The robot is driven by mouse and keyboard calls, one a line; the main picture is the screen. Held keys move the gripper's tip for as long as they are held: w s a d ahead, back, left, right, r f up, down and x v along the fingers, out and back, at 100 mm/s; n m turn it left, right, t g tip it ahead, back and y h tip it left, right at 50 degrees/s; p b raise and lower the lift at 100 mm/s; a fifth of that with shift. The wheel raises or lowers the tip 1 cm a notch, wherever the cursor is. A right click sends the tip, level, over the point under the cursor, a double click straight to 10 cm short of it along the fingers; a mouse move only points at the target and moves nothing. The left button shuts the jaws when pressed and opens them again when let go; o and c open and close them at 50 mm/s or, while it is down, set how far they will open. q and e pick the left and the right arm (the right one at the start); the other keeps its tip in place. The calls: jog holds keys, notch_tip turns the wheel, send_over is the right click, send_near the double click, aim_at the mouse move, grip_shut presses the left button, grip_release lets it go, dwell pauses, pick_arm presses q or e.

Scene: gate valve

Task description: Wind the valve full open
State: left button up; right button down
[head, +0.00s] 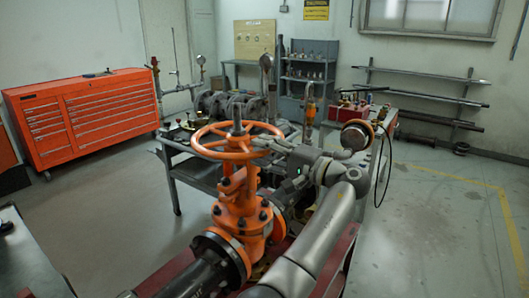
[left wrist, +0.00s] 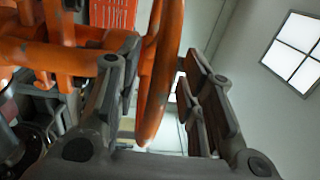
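The orange handwheel (head: 212,153) sits level on top of the orange gate valve (head: 240,212). A grey threaded stem (head: 237,116) stands up through its hub. My left gripper (head: 264,143) is at the wheel's right side in the head view. In the left wrist view, the wheel's rim (left wrist: 158,80) passes between the two fingers of my left gripper (left wrist: 160,70). The fingers are apart, with a clear gap between the rim and the right-hand finger. The left-hand finger is close to the rim; I cannot tell whether it touches. My right gripper is out of view.
The valve joins a dark flanged pipe (head: 195,277) over a red stand. A grey workbench (head: 190,185) with fittings and gauges stands behind it. An orange tool cabinet (head: 95,112) is at the left wall. The floor (head: 425,225) at the right is clear.

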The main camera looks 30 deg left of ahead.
pick_arm(q)
jog(key=s+d, duration=0.1)
jog(key=d, duration=0.6)
jog(key=shift+d+f, duration=0.2)
jog(key=shift+f, duration=0.05)
dwell(0.5)
